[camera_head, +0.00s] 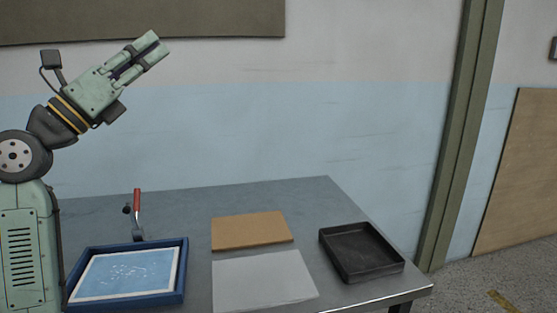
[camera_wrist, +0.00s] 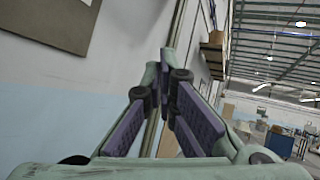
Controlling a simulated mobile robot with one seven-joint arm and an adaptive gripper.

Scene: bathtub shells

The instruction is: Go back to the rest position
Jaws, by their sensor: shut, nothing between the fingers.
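My gripper (camera_head: 148,50) is raised at the upper left of the head view, well above the table and pointing up to the right. Its fingers are together with nothing between them. In the wrist view the gripper fingers (camera_wrist: 166,62) converge in front of the wall, and no object shows between them. The arm is held clear of everything on the grey table (camera_head: 200,200).
On the table are a blue-framed tray (camera_head: 184,272) with a blue and white sheet, a red-handled tool (camera_head: 137,202), a brown board (camera_head: 250,231), a pale sheet (camera_head: 262,280) and a black tray (camera_head: 361,251). A wall stands behind; a post (camera_head: 460,140) is at right.

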